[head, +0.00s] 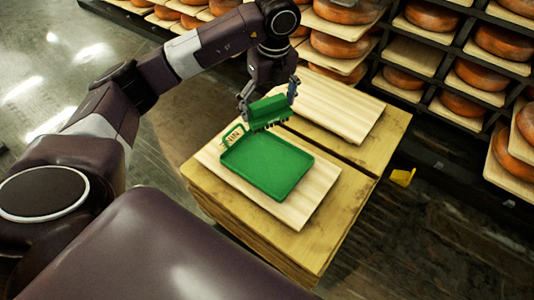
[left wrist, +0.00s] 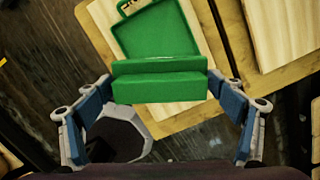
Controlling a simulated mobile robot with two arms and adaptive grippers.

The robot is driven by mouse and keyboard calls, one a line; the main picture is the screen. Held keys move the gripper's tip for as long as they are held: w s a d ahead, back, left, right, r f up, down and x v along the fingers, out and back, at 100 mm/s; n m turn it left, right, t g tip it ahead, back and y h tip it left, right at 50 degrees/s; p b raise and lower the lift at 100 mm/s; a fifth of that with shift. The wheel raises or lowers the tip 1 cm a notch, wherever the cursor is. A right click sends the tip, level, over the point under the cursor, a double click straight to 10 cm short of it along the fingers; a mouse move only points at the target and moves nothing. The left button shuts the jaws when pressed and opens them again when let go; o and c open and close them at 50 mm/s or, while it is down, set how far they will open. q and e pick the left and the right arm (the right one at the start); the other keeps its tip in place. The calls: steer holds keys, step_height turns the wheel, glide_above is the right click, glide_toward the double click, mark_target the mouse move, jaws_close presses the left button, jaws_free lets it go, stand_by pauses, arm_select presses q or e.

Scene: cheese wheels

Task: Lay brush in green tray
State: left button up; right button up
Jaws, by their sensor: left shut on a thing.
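The green brush (head: 266,109) has a block-like body with dark bristles underneath. My left gripper (head: 268,103) is shut on it and holds it above the far edge of the green tray. The left wrist view shows the brush (left wrist: 160,86) between the blue-padded fingers of the left gripper (left wrist: 160,100). The green tray (head: 268,166) is flat with a low rim, and its inside looks empty. It lies on a pale wooden board, and it also shows in the left wrist view (left wrist: 157,34). My right gripper is not in view.
The pale board (head: 300,206) lies on a wooden stack (head: 338,226). A second, bare board (head: 345,108) lies behind it. Shelves of orange cheese wheels (head: 345,44) stand at the back and right. A small yellow thing (head: 401,177) is right of the stack.

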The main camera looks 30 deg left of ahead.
arm_select(q)
steer(key=n, duration=0.1)
steer(key=n+b, duration=0.1)
steer(key=n, duration=0.1)
steer(key=w+a+f+n, duration=0.1)
steer(key=shift+b, duration=0.4)
steer(key=shift+w+f+n+g, duration=0.1)
steer(key=shift+f+n+g, duration=0.1)
steer(key=shift+n+g, duration=0.15)
steer(key=b, duration=0.2)
glide_above(265, 161)
step_height(265, 161, down, 12)
steer(key=shift+d+f+b, duration=0.2)
steer(key=shift+f+b, duration=0.2)
steer(key=shift+f, duration=1.5)
steer(key=shift+d+f+b, duration=0.2)
steer(key=shift+f+b, duration=0.2)
steer(key=shift+f, duration=1.5)
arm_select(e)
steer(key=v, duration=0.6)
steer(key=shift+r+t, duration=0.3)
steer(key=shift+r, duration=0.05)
arm_select(q)
steer(key=shift+f, duration=0.1)
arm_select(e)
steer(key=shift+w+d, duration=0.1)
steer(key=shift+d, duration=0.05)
